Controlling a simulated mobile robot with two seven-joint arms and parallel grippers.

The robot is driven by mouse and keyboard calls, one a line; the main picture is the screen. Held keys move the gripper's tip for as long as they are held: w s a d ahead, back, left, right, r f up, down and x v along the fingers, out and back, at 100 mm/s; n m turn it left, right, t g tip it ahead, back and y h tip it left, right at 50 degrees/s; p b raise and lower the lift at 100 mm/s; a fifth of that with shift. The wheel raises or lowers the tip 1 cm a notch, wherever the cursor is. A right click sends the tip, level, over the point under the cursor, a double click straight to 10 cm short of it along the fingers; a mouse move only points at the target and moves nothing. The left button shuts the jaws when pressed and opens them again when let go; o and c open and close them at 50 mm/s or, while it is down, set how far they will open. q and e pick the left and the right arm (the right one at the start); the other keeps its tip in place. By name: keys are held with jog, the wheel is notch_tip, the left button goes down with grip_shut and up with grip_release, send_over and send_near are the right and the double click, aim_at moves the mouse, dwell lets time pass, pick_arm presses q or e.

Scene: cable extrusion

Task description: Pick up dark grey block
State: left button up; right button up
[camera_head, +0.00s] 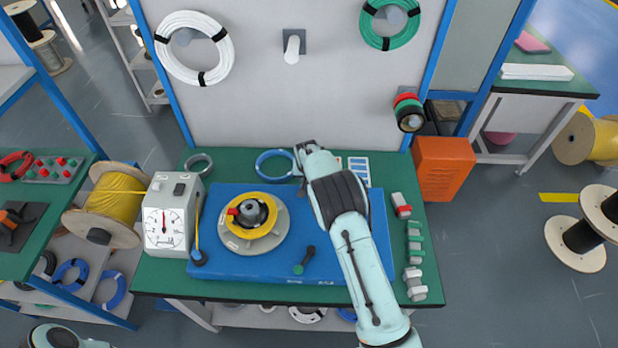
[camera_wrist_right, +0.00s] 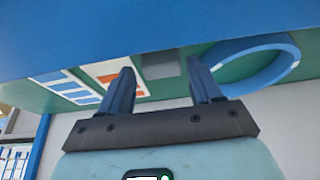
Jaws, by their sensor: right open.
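A grey block (camera_wrist_right: 160,65), which looks like the dark grey block, lies on the green table top between the blue ring and the printed cards. In the head view it is hidden under my right gripper (camera_head: 305,150). In the right wrist view my right gripper (camera_wrist_right: 161,70) is open, and the block shows between its two dark fingers. I cannot tell how far the fingertips are from it. Part of my left arm shows at the bottom left of the head view, but its gripper is out of the picture.
A blue ring (camera_head: 273,166) lies close to the gripper, with printed cards (camera_head: 358,168) on its other side. A blue mat (camera_head: 310,220) carries a yellow-ringed round fixture (camera_head: 254,224). A gauge box (camera_head: 168,215) stands left. Several small blocks (camera_head: 413,250) line the right edge.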

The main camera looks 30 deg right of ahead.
jog(key=x, duration=0.2)
jog(key=shift+w+d+f, duration=0.1)
jog(key=shift+w+f, duration=0.2)
jog(key=shift+w, duration=0.1)
pick_arm(q)
jog(key=shift+w+r, duration=0.4)
jog(key=shift+w, duration=0.05)
pick_arm(e)
jog(key=shift+s, duration=0.1)
jog(key=c, duration=0.8)
pick_arm(q)
jog(key=shift+w+r+p, duration=0.55)
jog(key=shift+r+p, duration=0.05)
pick_arm(e)
notch_tip(320, 180, up, 20)
